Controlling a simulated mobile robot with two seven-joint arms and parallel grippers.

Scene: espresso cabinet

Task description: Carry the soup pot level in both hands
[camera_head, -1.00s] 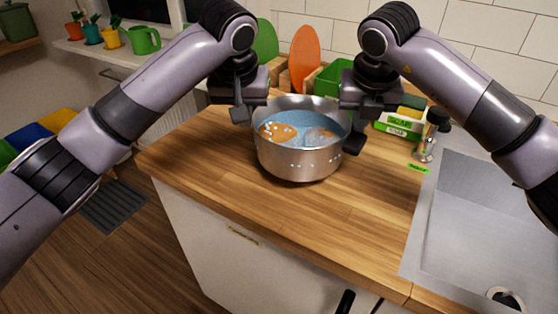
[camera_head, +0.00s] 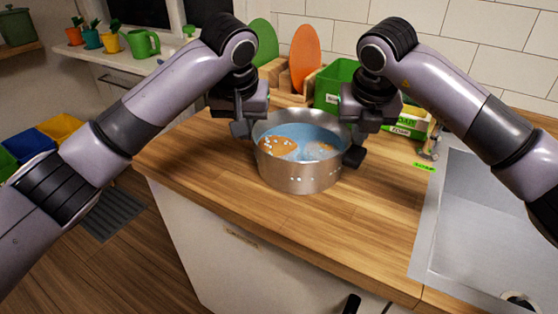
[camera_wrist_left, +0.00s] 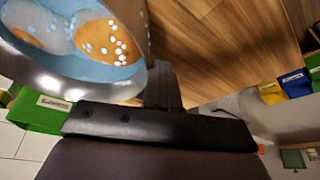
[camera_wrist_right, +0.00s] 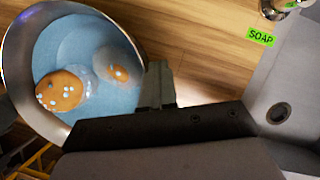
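The soup pot (camera_head: 300,178) is a round steel pot with a blue inside. Pale liquid and orange pieces with white dots lie in it. It looks about level over the wooden counter; I cannot tell whether its base touches the wood. My left gripper (camera_head: 241,126) is at the pot's left side and my right gripper (camera_head: 355,150) at its right side. Both move with the pot and appear shut on it, but the grips themselves are hidden. The pot also shows in the left wrist view (camera_wrist_left: 60,86) and the right wrist view (camera_wrist_right: 62,125).
The wooden counter (camera_head: 220,180) is clear in front of the pot. A steel sink (camera_head: 480,225) is at the right. Behind stand a green box (camera_head: 336,82), an orange board (camera_head: 304,55) and a green board (camera_head: 264,42). A soap label (camera_head: 425,167) lies near the sink.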

